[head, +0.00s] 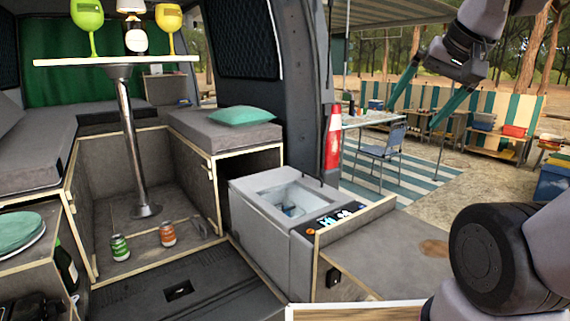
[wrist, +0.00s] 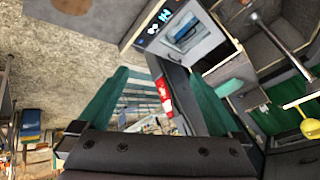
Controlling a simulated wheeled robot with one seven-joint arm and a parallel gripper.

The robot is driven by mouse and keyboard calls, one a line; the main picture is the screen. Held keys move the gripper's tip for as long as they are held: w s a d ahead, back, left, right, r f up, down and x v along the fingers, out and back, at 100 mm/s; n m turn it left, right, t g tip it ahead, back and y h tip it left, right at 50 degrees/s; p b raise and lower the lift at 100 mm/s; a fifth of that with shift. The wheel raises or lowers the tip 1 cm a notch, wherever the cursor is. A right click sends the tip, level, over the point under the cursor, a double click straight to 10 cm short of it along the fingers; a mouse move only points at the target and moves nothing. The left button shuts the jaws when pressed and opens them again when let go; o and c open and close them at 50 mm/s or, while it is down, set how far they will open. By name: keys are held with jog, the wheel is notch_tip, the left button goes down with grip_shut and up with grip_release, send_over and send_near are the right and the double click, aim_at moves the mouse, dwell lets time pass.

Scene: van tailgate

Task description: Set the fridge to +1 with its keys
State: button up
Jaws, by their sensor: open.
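The fridge (head: 262,222) is a light grey chest box at the van's rear edge. Its top shows a recessed opening or window with items inside. A dark key panel (head: 335,218) with lit white-blue marks sits on the fridge's right end; the reading is too small to tell. The wrist view also shows the fridge (wrist: 207,42) and its panel (wrist: 158,20), upside down near the top. My gripper (head: 413,117) has two teal fingers spread apart with nothing between them. It is raised at the upper right, well apart from the fridge. Its fingers also show in the wrist view (wrist: 157,72).
A wooden-edged counter (head: 370,250) adjoins the panel's right side. A white table (head: 95,62) with goblets stands inside the van. Two cans (head: 120,247) stand on the floor. The air above the panel is clear.

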grip_shut()
dwell(1.5)
